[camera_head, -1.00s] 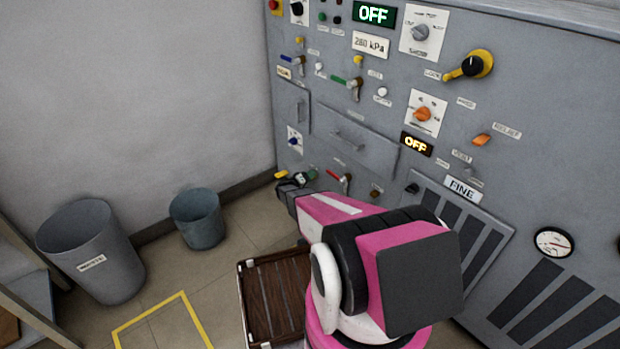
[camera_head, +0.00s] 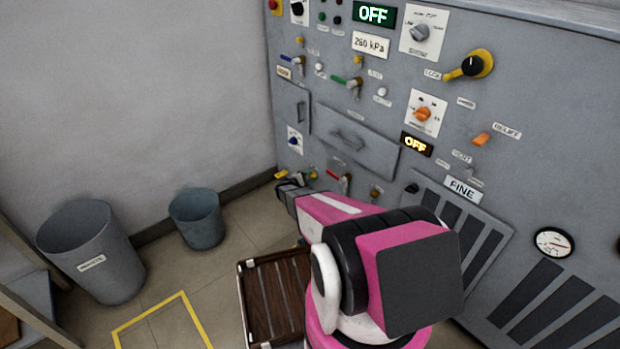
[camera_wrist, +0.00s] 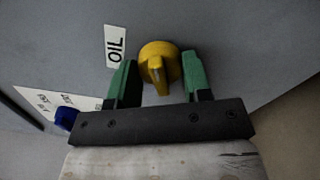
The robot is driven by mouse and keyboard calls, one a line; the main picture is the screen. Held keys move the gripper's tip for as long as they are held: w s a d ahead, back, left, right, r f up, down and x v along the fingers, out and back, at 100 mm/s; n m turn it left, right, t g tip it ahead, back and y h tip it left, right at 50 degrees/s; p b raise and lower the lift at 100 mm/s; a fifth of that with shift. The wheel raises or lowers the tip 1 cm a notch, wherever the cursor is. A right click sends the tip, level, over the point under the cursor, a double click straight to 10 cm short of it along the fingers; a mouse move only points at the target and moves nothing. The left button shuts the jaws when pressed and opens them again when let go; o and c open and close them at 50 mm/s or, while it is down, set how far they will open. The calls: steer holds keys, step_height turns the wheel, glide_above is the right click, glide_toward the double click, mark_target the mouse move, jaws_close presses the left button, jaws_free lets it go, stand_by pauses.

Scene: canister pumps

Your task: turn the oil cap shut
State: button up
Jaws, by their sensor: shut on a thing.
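The oil cap (camera_wrist: 160,66) is a round yellow knob with a raised ridge across its face. It is on the grey panel beside a white OIL label (camera_wrist: 116,46) in the wrist view. My gripper (camera_wrist: 160,76) has its two green fingers on either side of the cap and is shut on it. In the head view my gripper (camera_head: 292,180) is at the low left part of the panel, and the cap is hard to make out there. The cap's thread and seat are hidden.
A blue knob (camera_wrist: 67,118) is left of my gripper in the wrist view. A red-handled valve (camera_head: 338,180) is close to its right in the head view. A grey bin (camera_head: 92,250), a smaller bucket (camera_head: 197,218) and a brown slatted surface (camera_head: 273,295) stand below.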

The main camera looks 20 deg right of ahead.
steer(key=n, duration=1.2)
steer(key=shift+n, duration=0.4)
stand_by(0.3)
steer(key=o, duration=0.9)
steer(key=shift+o, duration=0.2)
steer(key=v, duration=1.1)
steer(key=shift+f, duration=0.1)
steer(key=shift+d, duration=0.1)
